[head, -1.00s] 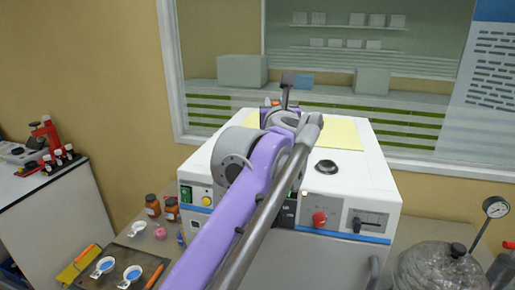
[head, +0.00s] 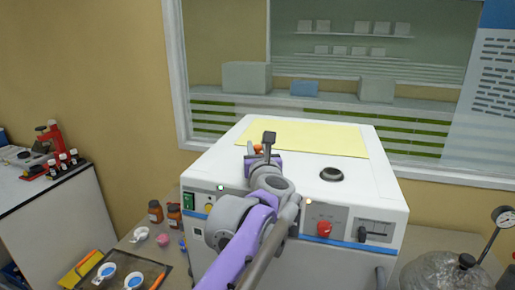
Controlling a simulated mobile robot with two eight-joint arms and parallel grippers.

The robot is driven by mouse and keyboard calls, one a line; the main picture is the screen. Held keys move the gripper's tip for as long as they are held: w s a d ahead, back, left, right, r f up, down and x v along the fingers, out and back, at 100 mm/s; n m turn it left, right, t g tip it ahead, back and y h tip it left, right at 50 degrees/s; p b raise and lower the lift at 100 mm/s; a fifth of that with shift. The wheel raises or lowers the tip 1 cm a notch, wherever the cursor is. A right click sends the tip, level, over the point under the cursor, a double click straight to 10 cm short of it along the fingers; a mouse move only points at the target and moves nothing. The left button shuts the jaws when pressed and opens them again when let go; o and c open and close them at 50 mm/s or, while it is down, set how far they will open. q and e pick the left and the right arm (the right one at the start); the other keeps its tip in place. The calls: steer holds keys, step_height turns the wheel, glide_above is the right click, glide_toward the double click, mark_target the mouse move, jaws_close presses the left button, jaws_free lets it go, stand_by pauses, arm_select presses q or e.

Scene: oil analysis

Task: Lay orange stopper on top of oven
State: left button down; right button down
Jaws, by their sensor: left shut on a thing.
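The white oven (head: 210,172) stands in the middle of the head view, with a yellow sheet (head: 320,138) and a round dark-rimmed port (head: 331,174) on its flat top. My left gripper (head: 261,150) is over the left front part of the oven's top, seen from behind. It is shut on the small orange stopper (head: 257,147), which shows just beside the fingers and is mostly hidden by them. I cannot tell whether the stopper touches the top. My right gripper is out of view.
Brown bottles (head: 155,211) and a dark tray (head: 152,272) with small white cups lie left of the oven. A glass vessel (head: 440,275) with a gauge (head: 504,218) stands at the right. The oven's top is otherwise largely clear.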

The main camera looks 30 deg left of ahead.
arm_select(q)
steer(key=c, duration=0.6)
jaws_free()
steer(key=shift+f, duration=0.1)
steer(key=shift+c, duration=0.2)
steer(key=shift+r, duration=0.2)
steer(key=b+v, duration=0.1)
steer(key=v, duration=1.1)
